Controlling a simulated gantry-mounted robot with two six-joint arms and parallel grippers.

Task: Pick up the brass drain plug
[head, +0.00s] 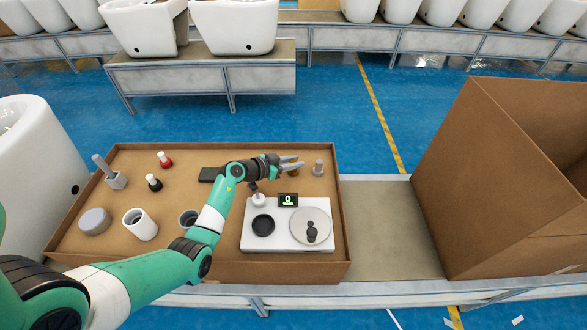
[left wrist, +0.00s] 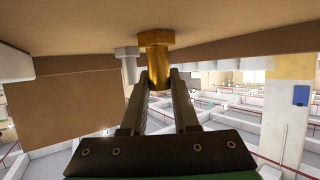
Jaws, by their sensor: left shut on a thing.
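The brass drain plug (left wrist: 156,40) shows in the left wrist view with its wide hexagonal end against the brown tray surface. Its narrower stem is between the fingertips of my left gripper (left wrist: 161,80), which is shut on it. In the head view only a small part of the brass plug (head: 293,172) shows below the fingers of my left gripper (head: 291,164), near the back right of the cardboard tray (head: 120,265). I cannot tell any gap between plug and tray. My right gripper is not in view.
A grey bolt-like piece (head: 318,167) stands close right of the left gripper, also in the left wrist view (left wrist: 129,65). A white scale (head: 286,244) with a small display (head: 288,199) is in front. A large cardboard box (head: 475,190) stands at right, beyond bare conveyor (head: 385,230).

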